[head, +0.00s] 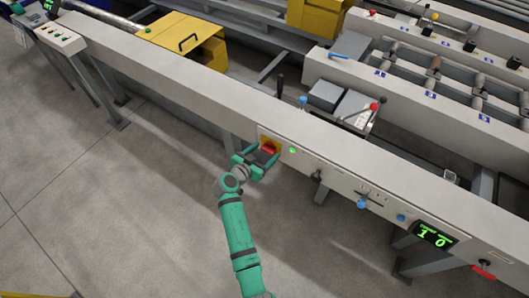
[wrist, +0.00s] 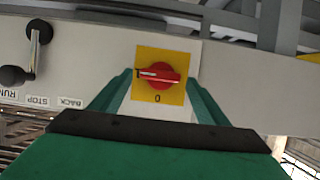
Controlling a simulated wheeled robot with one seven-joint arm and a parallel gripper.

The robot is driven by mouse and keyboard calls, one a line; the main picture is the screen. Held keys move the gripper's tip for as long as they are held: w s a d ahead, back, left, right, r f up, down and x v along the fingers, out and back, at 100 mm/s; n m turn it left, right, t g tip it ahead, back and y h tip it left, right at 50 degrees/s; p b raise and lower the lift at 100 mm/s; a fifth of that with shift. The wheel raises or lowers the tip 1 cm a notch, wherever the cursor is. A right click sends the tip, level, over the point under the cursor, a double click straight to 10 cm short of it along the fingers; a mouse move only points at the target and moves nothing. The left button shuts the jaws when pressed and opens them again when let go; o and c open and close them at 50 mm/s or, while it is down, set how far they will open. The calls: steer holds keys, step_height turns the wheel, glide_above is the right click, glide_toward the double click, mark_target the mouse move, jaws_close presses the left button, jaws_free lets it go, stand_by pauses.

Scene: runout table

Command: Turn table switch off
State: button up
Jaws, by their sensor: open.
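The table switch is a red rotary knob on a square yellow plate. It sits on the front face of the long grey table (head: 160,62), in the head view (head: 268,149) and the wrist view (wrist: 160,77). In the wrist view its bar lies nearly level, its left end by a dark mark; a 0 is printed on the plate below. My gripper (head: 260,160) is open, its green fingers on either side of the switch. In the wrist view my gripper (wrist: 158,84) has nothing held between its fingers; whether they touch the plate I cannot tell.
A green lamp (head: 292,150) glows right of the switch. A black lever (wrist: 32,55) with RUN, STOP and BACK labels stands beside it. Further right is a lit green display (head: 435,236). The floor (head: 130,210) in front is clear.

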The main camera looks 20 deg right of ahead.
steer(key=c, duration=1.1)
steer(key=shift+o, duration=0.3)
steer(key=shift+w, duration=0.1)
steer(key=n, duration=0.1)
steer(key=n+h, duration=0.1)
steer(key=g, duration=0.1)
steer(key=shift+w+a+n, duration=0.25)
steer(key=shift+w+n, duration=0.05)
steer(key=shift+n, duration=0.1)
steer(key=n+h, duration=0.1)
steer(key=n+g, duration=0.1)
steer(key=shift+w+a+n+h, duration=0.2)
steer(key=shift+n+h, duration=0.1)
steer(key=shift+h, duration=0.1)
steer(key=n+h, duration=0.1)
steer(key=n, duration=0.1)
steer(key=n+g+h, duration=0.1)
steer(key=n, duration=0.1)
steer(key=shift+w+f, duration=0.15)
steer(key=shift+f, duration=0.2)
steer(key=n+h, duration=0.1)
steer(key=n, duration=0.1)
steer(key=n+h, duration=0.1)
steer(key=n, duration=0.1)
steer(key=shift+w+a+f, duration=0.1)
steer(key=shift+f, duration=0.25)
